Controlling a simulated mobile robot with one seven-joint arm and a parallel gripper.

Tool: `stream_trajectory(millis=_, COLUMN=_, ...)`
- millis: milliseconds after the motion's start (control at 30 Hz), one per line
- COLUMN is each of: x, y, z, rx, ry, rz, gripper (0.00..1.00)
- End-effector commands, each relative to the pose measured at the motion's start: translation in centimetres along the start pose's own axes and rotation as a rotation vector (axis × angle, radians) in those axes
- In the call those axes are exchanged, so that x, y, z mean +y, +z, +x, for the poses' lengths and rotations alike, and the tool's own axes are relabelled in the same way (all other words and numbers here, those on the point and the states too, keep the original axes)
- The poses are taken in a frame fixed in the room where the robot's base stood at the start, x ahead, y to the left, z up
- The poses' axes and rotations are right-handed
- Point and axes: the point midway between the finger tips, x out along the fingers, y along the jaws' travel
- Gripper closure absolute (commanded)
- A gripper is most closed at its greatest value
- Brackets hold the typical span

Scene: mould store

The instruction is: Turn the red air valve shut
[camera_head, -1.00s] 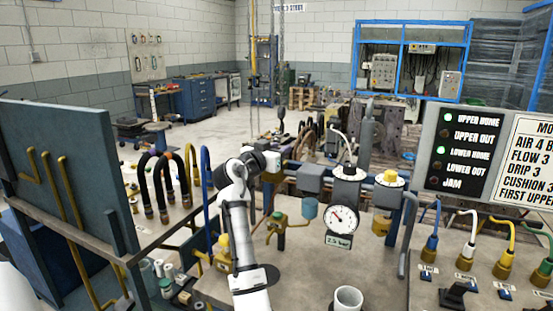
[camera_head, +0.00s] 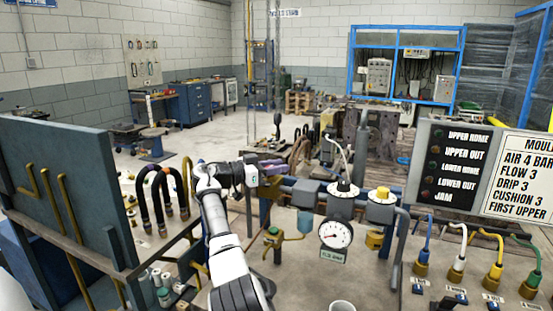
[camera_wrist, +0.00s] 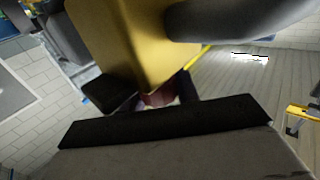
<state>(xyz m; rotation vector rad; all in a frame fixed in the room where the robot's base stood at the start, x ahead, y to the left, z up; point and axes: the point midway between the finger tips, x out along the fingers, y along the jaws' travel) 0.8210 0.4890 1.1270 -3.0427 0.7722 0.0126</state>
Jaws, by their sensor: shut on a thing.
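In the wrist view, my gripper (camera_wrist: 150,90) is up against a yellow block (camera_wrist: 130,35) with a grey pipe-like part (camera_wrist: 230,18) beside it. Its dark fingers lie on either side of a small dark red piece (camera_wrist: 158,98), which looks like the red air valve's handle and is mostly hidden. In the head view, my gripper (camera_head: 262,168) is at the left end of the blue pipe line, and the valve is hard to make out there. A round gauge (camera_head: 336,233) hangs right of my arm, its label too blurred to read.
A lamp panel (camera_head: 458,168) stands at the right, all its lamps dark. Below it are several coloured hoses on yellow fittings (camera_head: 492,275). Black and yellow hoses (camera_head: 165,195) rise left of my arm beside a dark board (camera_head: 65,185).

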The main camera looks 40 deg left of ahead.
Motion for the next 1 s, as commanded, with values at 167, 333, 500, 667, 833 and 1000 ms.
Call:
stream_trajectory(millis=167, x=-0.1, y=-0.45, z=-0.19, rx=0.004, ry=0.026, rz=-0.001, gripper=0.92)
stream_trajectory(millis=333, x=0.18, y=-0.35, z=-0.14, rx=0.008, ry=0.05, rz=0.002, gripper=0.92)
stream_trajectory(millis=500, x=0.34, y=-0.27, z=-0.09, rx=0.009, ry=0.06, rz=0.003, gripper=0.92)
stream_trajectory(millis=667, x=0.39, y=-0.22, z=-0.06, rx=0.01, ry=0.062, rz=0.004, gripper=0.92)
stream_trajectory(millis=833, x=0.41, y=-0.21, z=-0.05, rx=0.01, ry=0.063, rz=0.003, gripper=0.92)
stream_trajectory(millis=1000, x=0.44, y=-0.21, z=-0.01, rx=0.009, ry=0.065, rz=0.003, gripper=0.51)
